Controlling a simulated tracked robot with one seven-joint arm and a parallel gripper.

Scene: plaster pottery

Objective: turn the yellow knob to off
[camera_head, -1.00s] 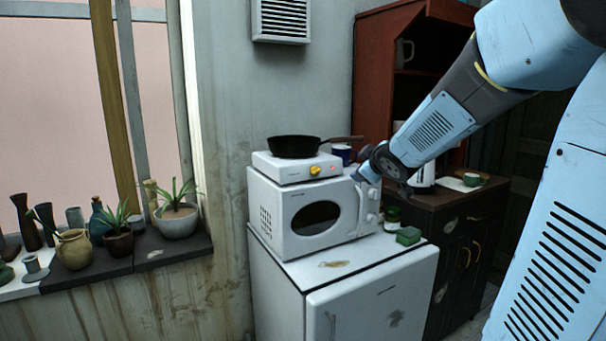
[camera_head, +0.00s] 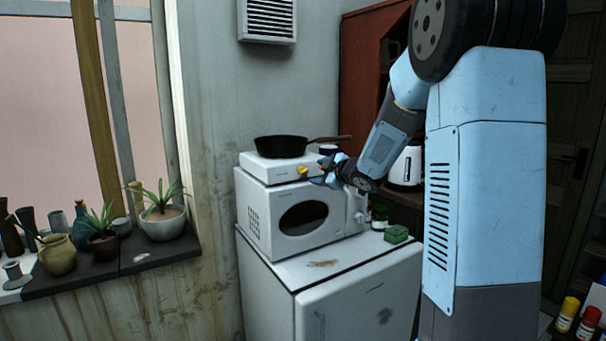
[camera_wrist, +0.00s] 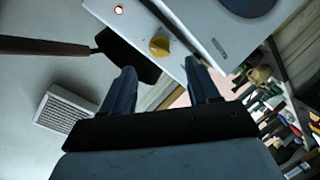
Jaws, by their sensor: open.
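The yellow knob (camera_head: 303,171) is on the front of a small white hot plate (camera_head: 265,167) that sits on a white microwave. In the wrist view the knob (camera_wrist: 159,46) shows on the white front panel, beyond my fingertips, with a small red light (camera_wrist: 119,10) beside it. My gripper (camera_head: 318,176) is just to the right of the knob in the head view. In the wrist view my gripper (camera_wrist: 160,75) has its two blue fingers apart with nothing between them, and the knob lies a little past the tips. The exact gap to the knob cannot be told.
A dark frying pan (camera_head: 281,146) rests on the hot plate, its handle sticking out right above my gripper. The microwave (camera_head: 257,213) stands on a white fridge (camera_head: 357,293). A green sponge (camera_head: 396,234) and a jar (camera_head: 380,218) stand at its right. Potted plants line the left sill.

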